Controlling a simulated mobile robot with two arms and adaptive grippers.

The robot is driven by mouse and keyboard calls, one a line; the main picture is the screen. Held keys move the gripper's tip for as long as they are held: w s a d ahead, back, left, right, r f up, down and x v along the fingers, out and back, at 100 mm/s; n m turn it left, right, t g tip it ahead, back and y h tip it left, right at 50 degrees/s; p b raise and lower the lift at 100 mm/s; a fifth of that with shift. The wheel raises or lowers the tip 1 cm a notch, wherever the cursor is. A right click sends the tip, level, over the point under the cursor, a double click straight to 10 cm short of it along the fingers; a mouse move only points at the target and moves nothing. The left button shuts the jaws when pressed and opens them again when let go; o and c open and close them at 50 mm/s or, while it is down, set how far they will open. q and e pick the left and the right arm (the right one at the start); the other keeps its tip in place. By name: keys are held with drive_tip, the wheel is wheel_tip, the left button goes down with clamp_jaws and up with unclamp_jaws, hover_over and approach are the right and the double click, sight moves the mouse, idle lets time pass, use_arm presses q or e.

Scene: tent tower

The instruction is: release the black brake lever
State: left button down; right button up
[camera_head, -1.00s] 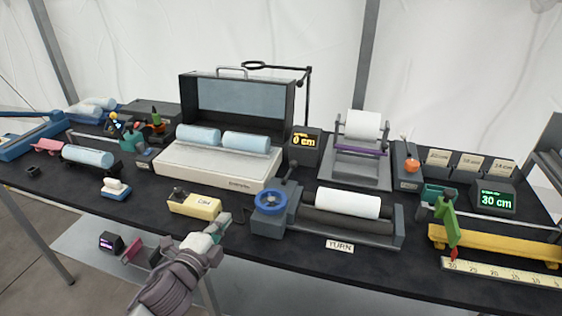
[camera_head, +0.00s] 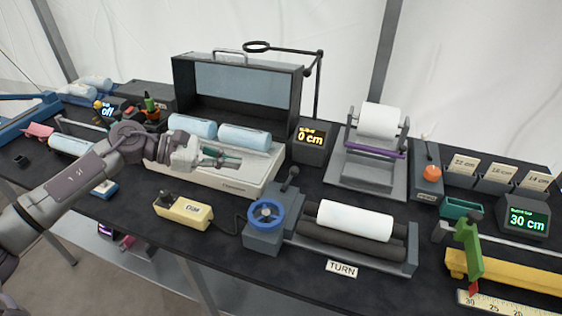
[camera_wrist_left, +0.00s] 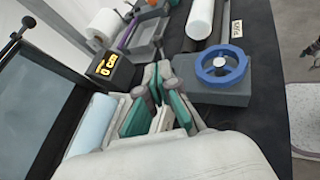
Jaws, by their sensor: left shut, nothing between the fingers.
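The black brake lever (camera_head: 289,180) stands tilted up at the back of the grey crank unit, behind its blue handwheel (camera_head: 266,213). The handwheel also shows in the left wrist view (camera_wrist_left: 222,66); I cannot make out the lever clearly there. My left gripper (camera_head: 234,156) is above the front of the cream-based case, left of the lever and apart from it. Its teal-padded fingers (camera_wrist_left: 156,84) are shut and empty, pointing toward the crank unit. My right gripper is not in view.
A white roll (camera_head: 355,221) lies on dark rollers right of the handwheel. A display reading 0 cm (camera_head: 311,142) stands behind the lever. A yellow control box (camera_head: 183,212) sits in front of the case. Light blue rolls (camera_head: 244,137) lie on the case.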

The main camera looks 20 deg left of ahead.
sight(292, 173)
use_arm(q)
drive_tip(key=p+x, duration=0.4)
drive_tip(key=x, duration=0.6)
drive_tip(key=shift+w+d+r, duration=0.15)
drive_tip(key=shift+w, duration=0.1)
drive_tip(key=shift+w+d+p, duration=0.15)
drive_tip(key=shift+d+p, duration=0.2)
drive_tip(key=shift+w+d+f, duration=0.2)
drive_tip(key=shift+d+f, duration=0.1)
drive_tip(key=shift+f, duration=0.15)
drive_tip(key=shift+w+d+f+b, duration=0.1)
drive_tip(key=shift+d+f+b, duration=0.4)
drive_tip(key=shift+b, duration=0.6)
drive_tip(key=shift+s+d+r+b, duration=0.2)
drive_tip(key=shift+b, duration=0.25)
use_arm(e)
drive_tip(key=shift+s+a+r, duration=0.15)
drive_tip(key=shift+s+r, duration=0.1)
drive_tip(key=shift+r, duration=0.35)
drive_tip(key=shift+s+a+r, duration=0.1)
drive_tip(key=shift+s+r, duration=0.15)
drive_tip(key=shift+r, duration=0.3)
